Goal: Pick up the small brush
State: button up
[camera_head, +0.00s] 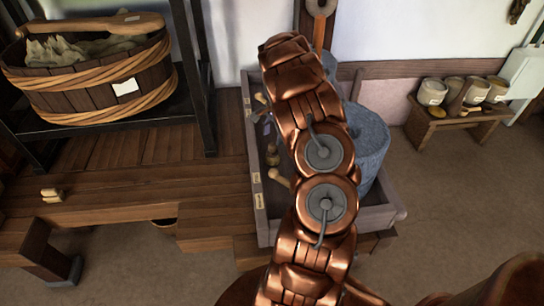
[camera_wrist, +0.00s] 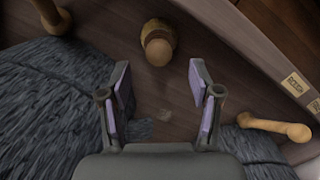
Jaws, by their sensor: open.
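A short tan wooden piece with a rounded end (camera_wrist: 158,45) lies on the brown tray floor in the wrist view, just beyond my fingertips and between their lines. It looks like the small brush, but I cannot make out bristles clearly. In the head view my arm covers the gripper and part of the tray.
Grey millstones (camera_head: 368,140) stand in the wooden tray (camera_head: 259,205). Wooden handles lie to the right (camera_wrist: 275,127) and left (camera_wrist: 52,18) in the wrist view. The labelled tray wall (camera_wrist: 250,40) runs along the upper right. A wooden tub (camera_head: 95,85) is on the left.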

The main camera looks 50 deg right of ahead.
aim_at(272, 145)
jog(key=shift+a+f, duration=0.15)
jog(key=shift+f, duration=1.2)
jog(key=shift+a+f, duration=0.15)
jog(key=shift+f, duration=1.2)
grip_shut()
